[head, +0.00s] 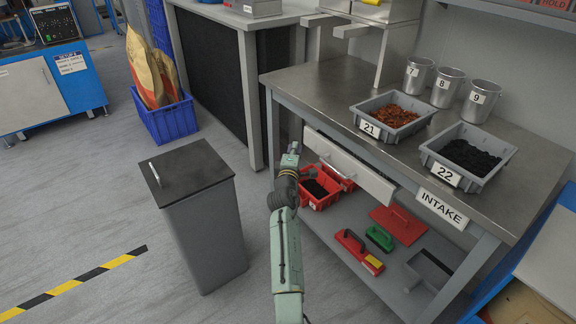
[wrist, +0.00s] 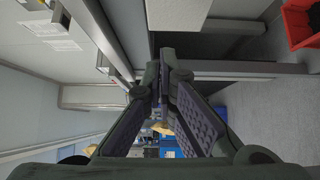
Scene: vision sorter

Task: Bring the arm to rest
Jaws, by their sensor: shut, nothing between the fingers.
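My green arm reaches up the middle of the head view. My gripper (head: 293,148) is at its far end, in front of the intake bench (head: 330,80) and near the left end of its drawer (head: 350,167). In the wrist view my gripper (wrist: 158,68) has its two dark fingers drawn together at the tips. Nothing shows between them. I cannot tell from these views whether the fingers touch the bench; they look apart from it.
Bins 21 (head: 392,116) and 22 (head: 467,157) and several metal cups stand on the bench. Red bins (head: 318,187) and tools lie on the shelf below. A grey lidded bin (head: 203,230) stands left of my arm.

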